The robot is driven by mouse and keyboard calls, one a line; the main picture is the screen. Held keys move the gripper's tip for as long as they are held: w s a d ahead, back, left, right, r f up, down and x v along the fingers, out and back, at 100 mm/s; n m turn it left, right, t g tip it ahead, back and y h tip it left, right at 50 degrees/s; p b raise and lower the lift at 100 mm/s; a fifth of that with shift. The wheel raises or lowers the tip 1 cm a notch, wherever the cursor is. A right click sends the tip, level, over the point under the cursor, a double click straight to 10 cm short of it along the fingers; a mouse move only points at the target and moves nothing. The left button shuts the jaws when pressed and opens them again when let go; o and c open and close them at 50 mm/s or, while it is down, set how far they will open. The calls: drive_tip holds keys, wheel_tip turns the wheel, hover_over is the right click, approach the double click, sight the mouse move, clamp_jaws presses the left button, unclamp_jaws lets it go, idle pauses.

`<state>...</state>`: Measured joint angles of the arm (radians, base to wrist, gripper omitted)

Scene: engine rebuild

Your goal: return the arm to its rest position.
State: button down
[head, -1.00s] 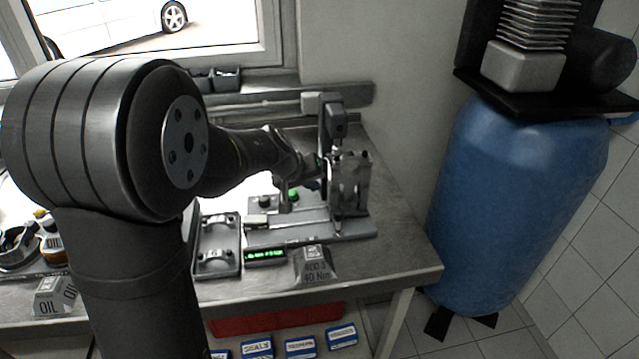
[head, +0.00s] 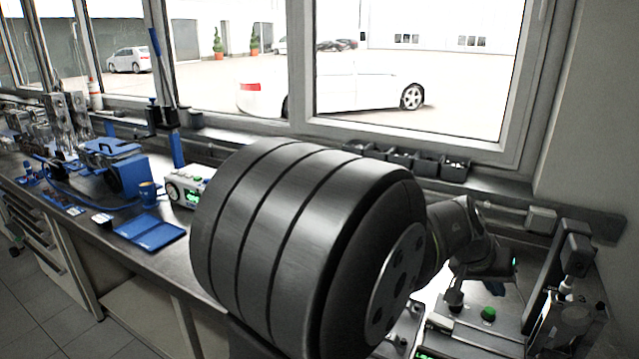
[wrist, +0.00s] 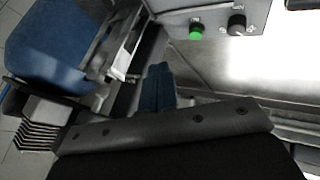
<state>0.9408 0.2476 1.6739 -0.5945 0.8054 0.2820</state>
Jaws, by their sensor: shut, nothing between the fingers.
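My arm crosses the middle of the head view, its large black joint hiding part of the bench. My gripper (head: 495,287) is small and partly hidden at the lower right, above the bench fixture and left of its upright post. In the wrist view its two blue fingers (wrist: 158,75) lie side by side, closed together, with nothing seen between them.
The fixture has a green button (head: 488,313), also in the wrist view (wrist: 196,32) beside a dark knob (wrist: 237,25). A blue tank (wrist: 60,45) shows at upper left there.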

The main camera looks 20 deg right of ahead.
drive_tip(key=s+d+f, duration=0.3)
drive_tip(key=d+f, duration=0.5)
drive_tip(key=shift+d, duration=0.25)
idle(0.4)
